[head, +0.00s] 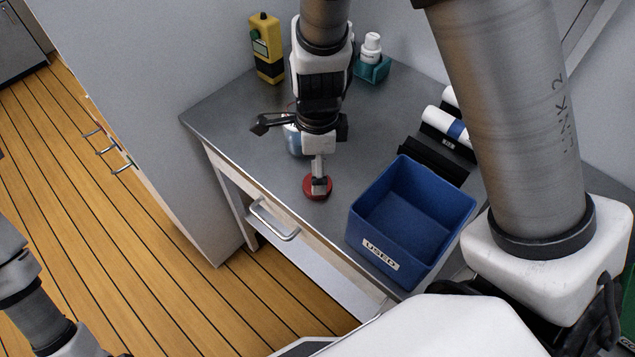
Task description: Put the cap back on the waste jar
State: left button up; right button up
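A red round cap (308,194) is near the front edge of the grey metal bench. My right gripper (319,186) points down over it, with its fingertips at the cap's middle. The fingers are seen edge-on, so I cannot tell whether they are open or shut on the cap, or whether it touches the bench. A bluish jar (293,142), likely the waste jar, stands just behind my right gripper and is mostly hidden by it. My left gripper is out of view; only part of that arm shows at the lower left.
A blue bin labelled USED (379,254) stands right of the cap. A yellow-black device (266,47) and a white bottle in a teal holder (373,68) stand at the back. White rolls (440,122) lie at the right. The bench's left part (225,113) is clear.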

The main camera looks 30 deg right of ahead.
notch_tip(320, 180, down, 5)
jog(key=shift+r+b, duration=0.2)
jog(key=shift+b, duration=0.4)
jog(key=shift+r, duration=0.1)
jog(key=c, duration=0.8)
